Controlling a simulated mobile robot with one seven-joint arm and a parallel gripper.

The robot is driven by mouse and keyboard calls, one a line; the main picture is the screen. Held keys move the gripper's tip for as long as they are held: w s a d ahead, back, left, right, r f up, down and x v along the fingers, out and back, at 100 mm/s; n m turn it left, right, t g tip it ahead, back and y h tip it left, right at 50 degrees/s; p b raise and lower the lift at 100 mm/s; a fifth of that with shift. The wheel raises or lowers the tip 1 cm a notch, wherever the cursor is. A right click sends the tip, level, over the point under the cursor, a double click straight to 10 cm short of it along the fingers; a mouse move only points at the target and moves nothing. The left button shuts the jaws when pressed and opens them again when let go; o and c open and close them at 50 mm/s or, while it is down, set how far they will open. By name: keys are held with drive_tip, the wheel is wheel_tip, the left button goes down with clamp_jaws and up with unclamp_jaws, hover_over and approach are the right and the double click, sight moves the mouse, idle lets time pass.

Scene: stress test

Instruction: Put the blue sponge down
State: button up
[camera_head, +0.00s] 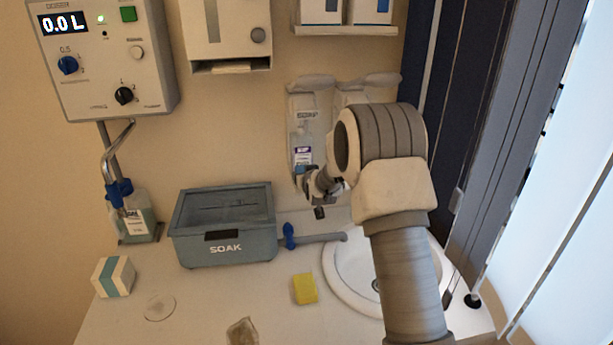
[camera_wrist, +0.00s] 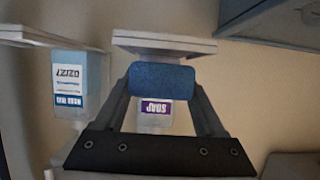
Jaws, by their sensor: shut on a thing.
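The blue sponge (camera_wrist: 162,80) is held between the two fingers of my gripper (camera_wrist: 160,84) in the wrist view. In the head view my gripper (camera_head: 308,178) is in front of the wall soap dispenser (camera_head: 303,128), above the counter and left of the sink. A small blue patch, which looks like the sponge (camera_head: 299,170), shows at its tip. The sponge is raised clear of the counter. My arm hides part of the sink and the wall behind.
A grey SOAK box (camera_head: 225,252) stands on the counter (camera_head: 200,315). A yellow sponge (camera_head: 304,289) lies left of the round sink (camera_head: 345,277). A white and teal box (camera_head: 114,276) and a bottle (camera_head: 137,222) stand at the left. The front counter has free room.

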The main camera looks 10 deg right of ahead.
drive_tip(key=shift+f+b, duration=0.4)
drive_tip(key=shift+b, duration=0.1)
drive_tip(key=o, duration=1.3)
drive_tip(key=shift+r, duration=0.15)
